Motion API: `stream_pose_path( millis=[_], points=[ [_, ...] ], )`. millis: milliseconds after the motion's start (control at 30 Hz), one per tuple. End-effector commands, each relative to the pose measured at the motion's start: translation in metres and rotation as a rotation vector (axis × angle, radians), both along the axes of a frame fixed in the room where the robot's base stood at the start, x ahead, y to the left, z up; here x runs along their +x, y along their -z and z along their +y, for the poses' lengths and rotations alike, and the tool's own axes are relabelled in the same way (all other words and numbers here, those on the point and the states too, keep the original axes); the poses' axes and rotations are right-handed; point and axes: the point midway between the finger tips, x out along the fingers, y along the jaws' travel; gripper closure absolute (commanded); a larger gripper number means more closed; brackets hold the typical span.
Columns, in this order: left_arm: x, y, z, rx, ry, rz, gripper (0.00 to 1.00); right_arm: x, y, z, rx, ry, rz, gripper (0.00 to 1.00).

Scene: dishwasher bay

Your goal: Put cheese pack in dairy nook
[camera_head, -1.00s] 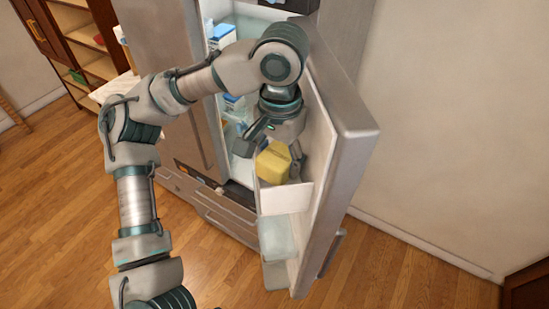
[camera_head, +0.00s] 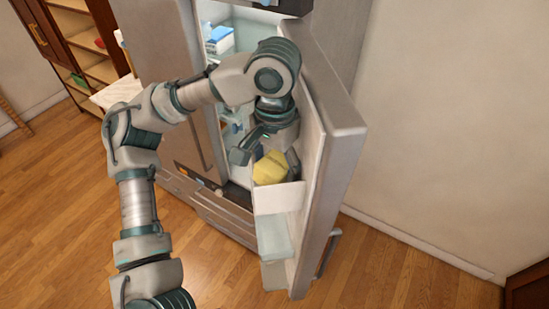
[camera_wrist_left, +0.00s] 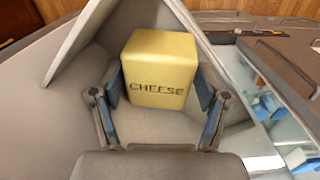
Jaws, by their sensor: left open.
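The cheese pack (camera_head: 270,168) is a yellow block in the white door bin, the dairy nook (camera_head: 279,199), on the inside of the open fridge door. The left wrist view shows the cheese pack (camera_wrist_left: 160,70) upright between the nook's pale walls, with "CHEESE" on its near face. My left gripper (camera_head: 266,155) reaches down into the nook from above. Its fingers (camera_wrist_left: 158,95) are open on either side of the pack, with a gap showing at the right finger. The pack's underside is hidden. My right gripper is not seen.
The fridge door (camera_head: 328,150) stands wide open to the right of my arm. A lower door shelf (camera_head: 273,240) is below the nook. Blue and white cartons (camera_head: 221,38) stand inside the fridge. A wooden shelf unit (camera_head: 85,45) is at the far left. Wooden floor is clear in front.

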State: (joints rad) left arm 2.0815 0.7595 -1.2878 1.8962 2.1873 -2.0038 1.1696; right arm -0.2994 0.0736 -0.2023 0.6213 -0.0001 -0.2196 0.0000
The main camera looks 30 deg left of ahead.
Motion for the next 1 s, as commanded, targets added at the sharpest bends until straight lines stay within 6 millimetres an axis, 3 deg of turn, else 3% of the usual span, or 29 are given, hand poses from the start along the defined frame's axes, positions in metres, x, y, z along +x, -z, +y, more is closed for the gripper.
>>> stream_pose_path(
  millis=[233,600,800,1000],
  points=[
    [0.000,-0.024,0.000,0.002,-0.001,-0.003,0.26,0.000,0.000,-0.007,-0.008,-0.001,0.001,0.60],
    [0.000,-0.099,0.001,0.002,-0.003,-0.007,0.26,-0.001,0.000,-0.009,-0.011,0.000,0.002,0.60],
    [0.001,-0.120,0.000,0.004,0.001,-0.002,0.26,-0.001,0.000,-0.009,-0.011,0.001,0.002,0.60],
    [0.001,-0.127,0.001,0.002,0.001,-0.001,0.26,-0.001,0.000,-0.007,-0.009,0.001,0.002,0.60]
  ],
)
